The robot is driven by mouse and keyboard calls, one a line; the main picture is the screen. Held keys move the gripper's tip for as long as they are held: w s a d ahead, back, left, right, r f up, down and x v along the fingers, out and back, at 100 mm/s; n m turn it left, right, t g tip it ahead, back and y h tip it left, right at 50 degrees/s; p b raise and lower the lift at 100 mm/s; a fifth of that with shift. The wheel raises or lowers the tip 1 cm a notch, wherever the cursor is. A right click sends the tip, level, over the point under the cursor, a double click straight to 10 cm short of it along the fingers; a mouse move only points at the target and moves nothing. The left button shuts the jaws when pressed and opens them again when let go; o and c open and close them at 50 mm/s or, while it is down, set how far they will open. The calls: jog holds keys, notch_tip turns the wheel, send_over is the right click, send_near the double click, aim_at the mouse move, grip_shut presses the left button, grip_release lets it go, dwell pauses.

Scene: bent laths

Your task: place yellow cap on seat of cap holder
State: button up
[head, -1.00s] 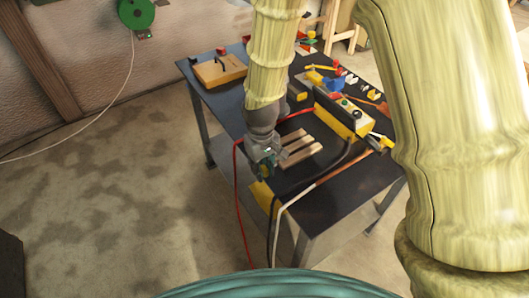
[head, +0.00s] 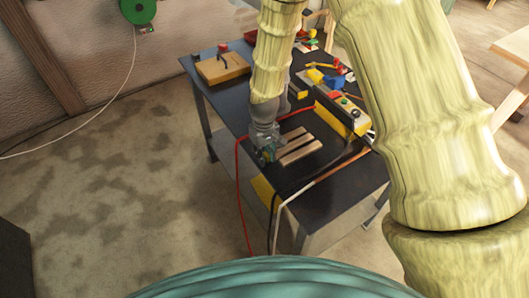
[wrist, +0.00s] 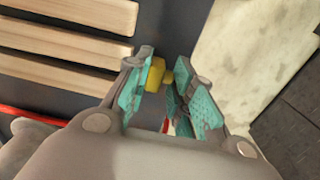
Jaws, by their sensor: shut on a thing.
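My gripper (wrist: 165,90) is shut on the yellow cap (wrist: 156,75), which shows between the teal finger pads in the wrist view. In the head view my gripper (head: 267,152) is over the near left part of the dark table (head: 330,205), just left of the wooden laths. The cap is too small to make out clearly there. I cannot identify the cap holder or its seat in either view.
Several wooden laths (head: 300,150) lie beside my gripper. A yellow box with buttons (head: 345,113) and a dark upright plate stand behind them. A red cable (head: 238,185) hangs over the table's left edge.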

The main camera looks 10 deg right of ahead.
jog(key=shift+f, duration=0.15)
jog(key=shift+f, duration=0.15)
jog(key=o, duration=0.4)
jog(key=shift+o, duration=0.2)
